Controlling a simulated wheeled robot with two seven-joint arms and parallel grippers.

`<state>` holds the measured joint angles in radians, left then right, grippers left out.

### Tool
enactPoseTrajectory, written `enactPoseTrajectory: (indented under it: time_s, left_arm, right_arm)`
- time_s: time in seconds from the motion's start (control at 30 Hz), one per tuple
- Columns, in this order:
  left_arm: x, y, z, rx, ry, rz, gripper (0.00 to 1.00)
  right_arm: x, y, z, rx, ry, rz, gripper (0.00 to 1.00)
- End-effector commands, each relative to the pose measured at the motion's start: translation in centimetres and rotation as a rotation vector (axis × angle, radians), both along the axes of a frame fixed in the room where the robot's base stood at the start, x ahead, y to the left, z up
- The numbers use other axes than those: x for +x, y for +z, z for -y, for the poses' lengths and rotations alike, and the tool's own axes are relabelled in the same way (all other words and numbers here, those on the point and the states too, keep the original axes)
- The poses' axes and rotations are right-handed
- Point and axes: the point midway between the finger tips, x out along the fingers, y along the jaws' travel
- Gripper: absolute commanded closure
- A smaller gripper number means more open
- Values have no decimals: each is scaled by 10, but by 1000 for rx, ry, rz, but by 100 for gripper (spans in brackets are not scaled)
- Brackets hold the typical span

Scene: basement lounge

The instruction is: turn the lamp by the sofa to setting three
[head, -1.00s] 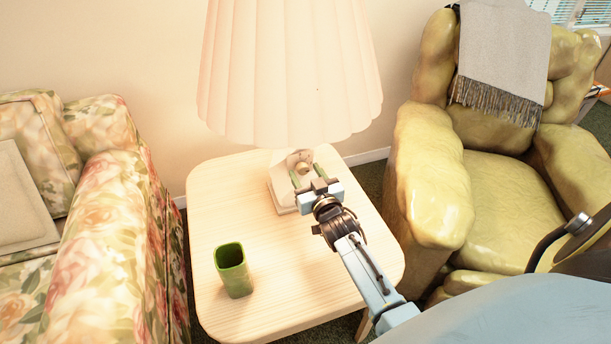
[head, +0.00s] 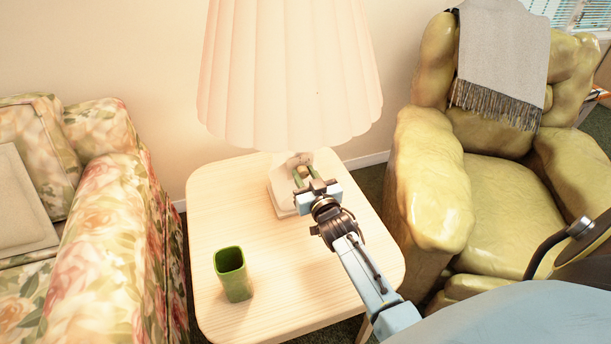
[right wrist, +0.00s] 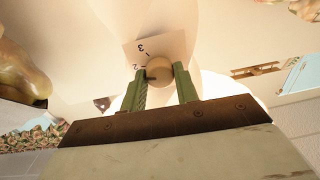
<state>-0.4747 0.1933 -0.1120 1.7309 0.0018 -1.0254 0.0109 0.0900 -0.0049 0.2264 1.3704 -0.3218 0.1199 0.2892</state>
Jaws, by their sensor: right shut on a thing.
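The lamp (head: 290,75) stands on a pale wood side table (head: 215,190), with a pleated cream shade and a pale base (head: 282,201). Its small round tan knob (right wrist: 158,70) sits on a dial plate (right wrist: 165,46) where the marks 3 and 2 show in the right wrist view. A dark mark on the knob points to the lower left in that view. My right gripper (head: 304,176) is shut on the knob, its green fingers on either side; the gripper also shows in the right wrist view (right wrist: 160,82). My left gripper is not in view.
A green square cup (head: 232,274) stands on the table's front left part. The floral sofa (head: 110,230) is at the left. A yellow-green armchair (head: 435,190) with a grey throw (head: 502,65) is at the right. The shade hangs just above my right gripper.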

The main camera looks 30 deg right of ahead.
Motion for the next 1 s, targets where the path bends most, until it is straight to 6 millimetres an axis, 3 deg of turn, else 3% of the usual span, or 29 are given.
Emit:
enactPoseTrajectory:
  time_s: [0.33,0.7,1.0]
  left_arm:
    - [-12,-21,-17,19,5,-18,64]
    - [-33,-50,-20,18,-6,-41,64]
    - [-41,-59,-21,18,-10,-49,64]
  right_arm:
    - [0,1,0,176,0,40,93]
    - [-1,-1,1,498,1,118,93]
    - [-1,-2,1,711,0,168,93]
